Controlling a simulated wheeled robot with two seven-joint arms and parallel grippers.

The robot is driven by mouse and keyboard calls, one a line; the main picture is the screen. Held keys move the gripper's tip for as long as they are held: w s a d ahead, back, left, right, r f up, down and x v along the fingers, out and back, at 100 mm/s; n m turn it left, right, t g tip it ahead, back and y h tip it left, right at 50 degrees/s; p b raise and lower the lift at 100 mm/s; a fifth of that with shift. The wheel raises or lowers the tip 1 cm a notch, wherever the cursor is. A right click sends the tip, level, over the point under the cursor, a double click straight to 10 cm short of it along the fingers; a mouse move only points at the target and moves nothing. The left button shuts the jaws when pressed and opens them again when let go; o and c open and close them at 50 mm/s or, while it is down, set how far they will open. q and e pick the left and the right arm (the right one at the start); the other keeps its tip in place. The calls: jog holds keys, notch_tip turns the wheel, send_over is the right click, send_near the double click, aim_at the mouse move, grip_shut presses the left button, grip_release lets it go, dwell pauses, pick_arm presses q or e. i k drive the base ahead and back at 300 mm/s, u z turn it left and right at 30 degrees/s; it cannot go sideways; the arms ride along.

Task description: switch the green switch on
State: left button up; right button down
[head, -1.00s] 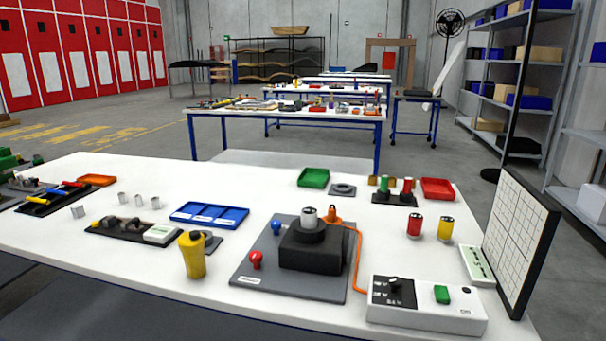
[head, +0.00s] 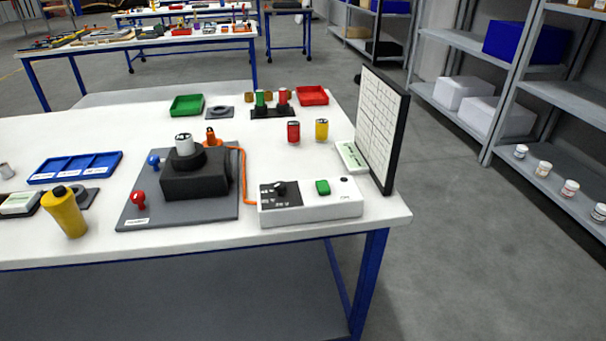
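The green switch (head: 322,187) sits on top of a white control box (head: 345,201) at the front right of the white table. The box also carries a black panel with a dark knob (head: 279,188). An orange cable (head: 245,178) runs from the box to a black block (head: 195,176) on a grey plate. I cannot tell the switch's on or off state from this view. Neither of my grippers shows in the head view.
A gridded board (head: 381,128) stands upright right of the box, near the table's right edge. Red (head: 293,132) and yellow (head: 321,130) cylinders stand behind the box. A yellow bottle (head: 65,212) stands at the left. Floor right of the table (head: 400,214) is clear.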

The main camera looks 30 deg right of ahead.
aim_at(322, 186)
jog(key=u, duration=1.85)
jog(key=i, duration=1)
jog(key=z, duration=2.55)
